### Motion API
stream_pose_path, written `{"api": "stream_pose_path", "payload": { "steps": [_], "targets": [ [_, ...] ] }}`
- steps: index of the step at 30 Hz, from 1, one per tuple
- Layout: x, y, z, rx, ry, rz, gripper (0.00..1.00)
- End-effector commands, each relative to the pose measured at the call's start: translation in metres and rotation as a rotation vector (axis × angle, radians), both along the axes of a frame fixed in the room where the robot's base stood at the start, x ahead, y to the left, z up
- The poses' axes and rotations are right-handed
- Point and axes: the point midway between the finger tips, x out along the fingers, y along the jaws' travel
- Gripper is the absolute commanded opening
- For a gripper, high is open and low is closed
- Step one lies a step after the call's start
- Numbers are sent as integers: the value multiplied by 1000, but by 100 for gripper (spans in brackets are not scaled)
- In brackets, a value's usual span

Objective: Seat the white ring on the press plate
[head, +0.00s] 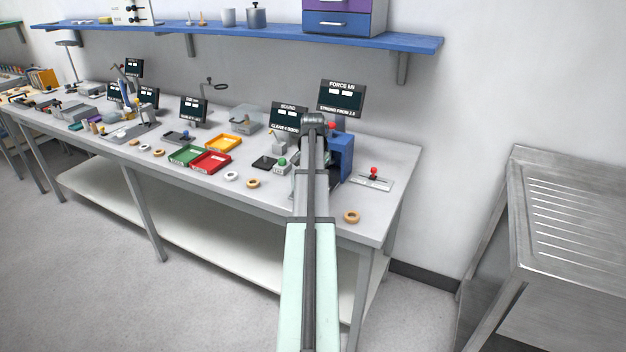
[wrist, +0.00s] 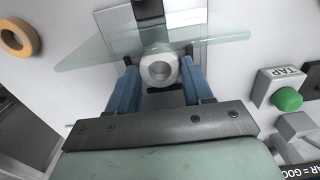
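In the wrist view, a white ring (wrist: 146,82) sits between the blue fingertips of my gripper (wrist: 159,72), with a finger against it on each side. The ring lies flat with its hole facing the camera. It is right in front of a shiny metal part (wrist: 183,18) of the press. The blue press frame (head: 342,158) stands at the right end of the bench in the head view, partly behind my arm. My arm hides the ring and gripper there. The press plate is mostly hidden, and I cannot tell whether the ring touches it.
A clear guard panel (wrist: 90,48) spreads around the press. A tan ring (head: 351,216) lies right of it near the bench edge. A green-button TAP box (wrist: 287,98) stands to the right in the wrist view. Another white ring (head: 231,176) lies near the red tray (head: 211,163).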

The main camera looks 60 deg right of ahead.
Motion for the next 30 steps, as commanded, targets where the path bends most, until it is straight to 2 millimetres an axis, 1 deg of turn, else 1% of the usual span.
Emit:
{"api": "stream_pose_path", "payload": {
  "steps": [1,9,17,20,23,30],
  "targets": [
    [0,0,0,0,0,0,55],
    [0,0,0,0,0,0,80],
    [0,0,1,0,0,0,80],
    [0,0,6,0,0,0,80],
    [0,-1,16,-1,0,0,80],
    [1,-1,57,-2,-1,0,80]
  ]
}}
